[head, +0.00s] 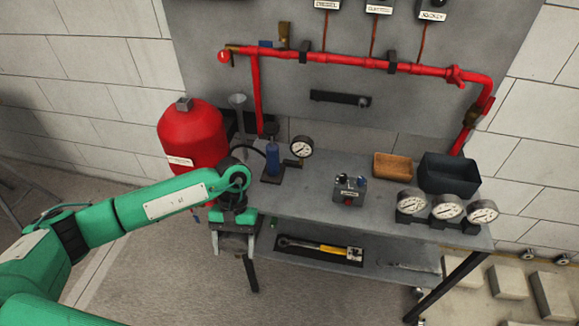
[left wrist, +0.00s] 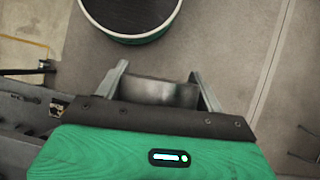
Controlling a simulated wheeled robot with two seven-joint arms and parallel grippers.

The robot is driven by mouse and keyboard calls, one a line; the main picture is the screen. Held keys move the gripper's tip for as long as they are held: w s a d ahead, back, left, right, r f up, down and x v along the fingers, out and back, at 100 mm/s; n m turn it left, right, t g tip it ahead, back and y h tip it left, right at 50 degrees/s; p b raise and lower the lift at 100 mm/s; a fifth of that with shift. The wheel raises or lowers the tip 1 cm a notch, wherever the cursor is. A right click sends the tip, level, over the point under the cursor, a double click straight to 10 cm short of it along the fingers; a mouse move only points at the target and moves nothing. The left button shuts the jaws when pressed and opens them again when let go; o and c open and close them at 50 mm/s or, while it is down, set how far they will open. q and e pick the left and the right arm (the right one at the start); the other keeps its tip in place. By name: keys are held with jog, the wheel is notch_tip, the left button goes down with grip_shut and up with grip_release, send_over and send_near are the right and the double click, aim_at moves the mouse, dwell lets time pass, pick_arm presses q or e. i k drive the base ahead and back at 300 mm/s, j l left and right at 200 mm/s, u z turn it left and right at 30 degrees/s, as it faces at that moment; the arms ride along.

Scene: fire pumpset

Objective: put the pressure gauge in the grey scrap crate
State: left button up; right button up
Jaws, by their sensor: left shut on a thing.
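My left gripper (head: 235,246) hangs off the left front corner of the bench. It is shut on a grey, metal-looking piece (left wrist: 160,93), seen edge-on between the fingers in the left wrist view; I cannot tell whether it is a pressure gauge. A white-faced gauge (head: 301,147) stands beside a blue pump at the bench's left. Three more gauges (head: 411,201) (head: 447,207) (head: 482,211) sit in a row at the right front. A dark grey open crate (head: 448,183) stands behind that row; its inside looks empty. My right gripper is out of view.
A brown tray (head: 392,166) sits left of the crate. A small grey block (head: 348,191) stands mid-bench (head: 300,205). A red cylinder (head: 192,138) stands behind my left arm. Red pipe (head: 340,61) runs above the bench. Tools (head: 320,249) lie on the lower shelf.

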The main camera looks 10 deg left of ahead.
aim_at(444, 191)
jog(key=k+l+z, duration=0.1)
jog(key=l+z, duration=0.15)
jog(key=l, duration=1.3)
jog(key=l+z, duration=0.25)
jog(key=l, duration=1.3)
